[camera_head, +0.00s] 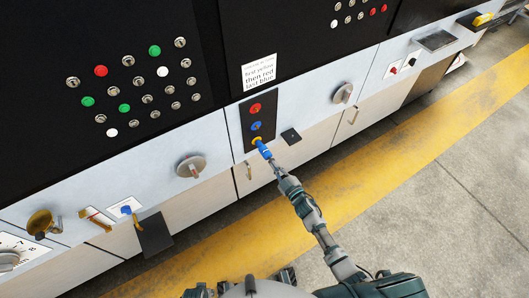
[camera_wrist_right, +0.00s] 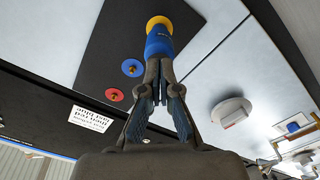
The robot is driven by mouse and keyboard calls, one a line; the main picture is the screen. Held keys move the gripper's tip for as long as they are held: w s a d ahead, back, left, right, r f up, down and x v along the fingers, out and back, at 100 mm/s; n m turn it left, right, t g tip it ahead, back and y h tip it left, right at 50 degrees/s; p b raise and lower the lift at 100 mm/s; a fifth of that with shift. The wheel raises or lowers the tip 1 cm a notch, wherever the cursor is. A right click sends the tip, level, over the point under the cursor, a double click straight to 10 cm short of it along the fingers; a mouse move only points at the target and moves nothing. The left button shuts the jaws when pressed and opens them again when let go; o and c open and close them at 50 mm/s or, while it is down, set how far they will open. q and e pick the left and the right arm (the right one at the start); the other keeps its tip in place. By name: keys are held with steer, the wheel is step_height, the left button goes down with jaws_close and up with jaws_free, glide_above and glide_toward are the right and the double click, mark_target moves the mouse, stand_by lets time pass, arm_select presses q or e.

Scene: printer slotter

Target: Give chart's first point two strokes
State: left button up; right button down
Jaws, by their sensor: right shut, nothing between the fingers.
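The chart (camera_head: 259,72) is a white card reading "first yellow then red last blue" under a small, unreadable heading. It also shows upside down in the wrist view (camera_wrist_right: 90,119). Below it, a dark panel (camera_head: 247,112) carries a red point (camera_head: 255,108), a blue point (camera_head: 256,126) and a yellow point (camera_head: 257,141). A blue cylinder (camera_wrist_right: 158,42) stands against the yellow disc (camera_wrist_right: 159,22). My right gripper (camera_wrist_right: 160,66) is shut, its tips at the cylinder's near end; the fingers hold nothing between them. My left gripper is not in view.
A round knob (camera_head: 190,166) is left of the panel, another (camera_head: 342,93) right of it. A blue-capped part (camera_head: 126,210) and dark ledge (camera_head: 156,233) are lower left. The floor in front is clear.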

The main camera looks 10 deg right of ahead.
steer(key=shift+s+d+p, duration=0.2)
steer(key=shift+s+p, duration=0.1)
steer(key=shift+s, duration=0.25)
stand_by(0.4)
stand_by(0.4)
steer(key=shift+w+a, duration=0.1)
steer(key=shift+w, duration=0.15)
steer(key=shift+w+a, duration=0.2)
steer(key=shift+w, duration=0.4)
steer(key=shift+v, duration=0.9)
